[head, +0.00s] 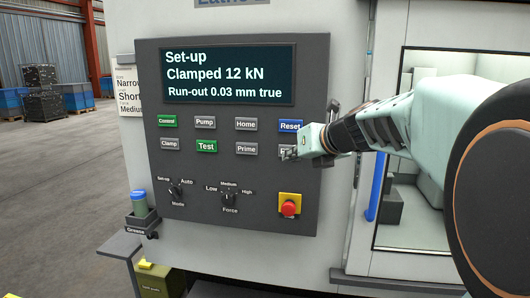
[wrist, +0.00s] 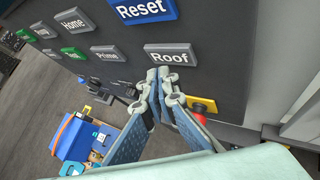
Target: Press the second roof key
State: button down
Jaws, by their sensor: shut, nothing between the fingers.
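A grey key labelled Roof (wrist: 171,56) sits at the right end of the lower key row on the dark control panel (head: 225,245). It is the only key I see with that label. In the head view my gripper (head: 289,154) covers most of this key. In the wrist view my gripper (wrist: 163,73) is shut and empty, its fingertips just below the Roof label's lower edge. I cannot tell whether the tips touch the key or panel.
A blue Reset key (head: 290,126) is directly above, and a grey Prime key (head: 246,149) is to the left. A red emergency stop button (head: 289,208) on yellow sits below. The screen (head: 230,75) reads Set-up, Clamped 12 kN, Run-out 0.03 mm true.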

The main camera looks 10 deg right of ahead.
jog(key=shift+w, duration=0.15)
jog(key=shift+w+d+p, duration=0.15)
jog(key=shift+w+p, duration=0.15)
jog(key=shift+w+d, duration=0.1)
jog(key=shift+w, duration=0.25)
dwell(0.9)
jog(key=shift+s, duration=0.1)
jog(key=shift+s+a, duration=0.25)
jog(key=shift+s, duration=0.45)
jog(key=shift+s+a+r+p, duration=0.15)
jog(key=shift+s+a, duration=0.25)
jog(key=shift+s, duration=0.8)
jog(key=shift+s+a+p, duration=0.2)
jog(key=shift+s+a, duration=0.15)
jog(key=shift+s, duration=0.85)
jog(key=shift+w, duration=0.15)
